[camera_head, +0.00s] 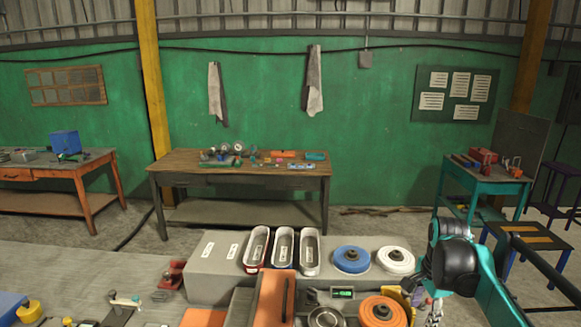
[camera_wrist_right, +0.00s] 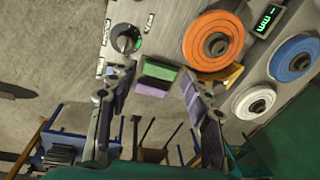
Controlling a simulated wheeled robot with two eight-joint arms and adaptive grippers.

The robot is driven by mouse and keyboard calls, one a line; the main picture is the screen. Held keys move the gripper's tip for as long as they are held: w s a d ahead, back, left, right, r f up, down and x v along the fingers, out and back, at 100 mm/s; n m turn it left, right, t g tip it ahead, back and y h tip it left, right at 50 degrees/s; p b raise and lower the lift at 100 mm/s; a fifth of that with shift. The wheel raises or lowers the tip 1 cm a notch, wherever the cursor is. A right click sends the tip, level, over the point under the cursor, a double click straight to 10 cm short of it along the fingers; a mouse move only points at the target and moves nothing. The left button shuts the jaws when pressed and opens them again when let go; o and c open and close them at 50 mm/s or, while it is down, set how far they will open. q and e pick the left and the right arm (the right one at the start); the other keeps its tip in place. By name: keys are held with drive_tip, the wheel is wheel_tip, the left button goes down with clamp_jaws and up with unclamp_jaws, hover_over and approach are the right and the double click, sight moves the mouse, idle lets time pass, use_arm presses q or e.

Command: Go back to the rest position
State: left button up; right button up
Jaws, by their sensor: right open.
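My right arm comes in at the right of the head view, teal and black. Its gripper (camera_head: 435,310) hangs low beside the right end of the grey bench, partly cut off by the lower edge. In the right wrist view my right gripper (camera_wrist_right: 156,76) has its two fingers spread wide apart, with nothing held between them. A green and purple block (camera_wrist_right: 155,78) shows beyond the gap between the fingers. My left gripper is not in view.
A grey bench (camera_head: 215,285) fills the front, with several trays (camera_head: 283,248), a blue disc (camera_head: 351,260), a white disc (camera_head: 396,260) and an orange disc (camera_head: 382,312). A wooden table (camera_head: 180,167) and a teal table (camera_head: 485,172) stand behind. Open floor lies between.

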drive_tip(key=s+a+f+n+t+b, duration=0.5)
drive_tip(key=s+a+f+n+b, duration=0.5)
drive_tip(key=s+a+f+n, duration=0.4)
drive_tip(key=s+f+n, duration=0.2)
drive_tip(key=s+f, duration=0.2)
drive_tip(key=shift+a+f+n+t, duration=0.2)
drive_tip(key=shift+n+t, duration=0.1)
drive_tip(key=shift+n, duration=0.1)
drive_tip(key=shift+d, duration=0.1)
idle(0.9)
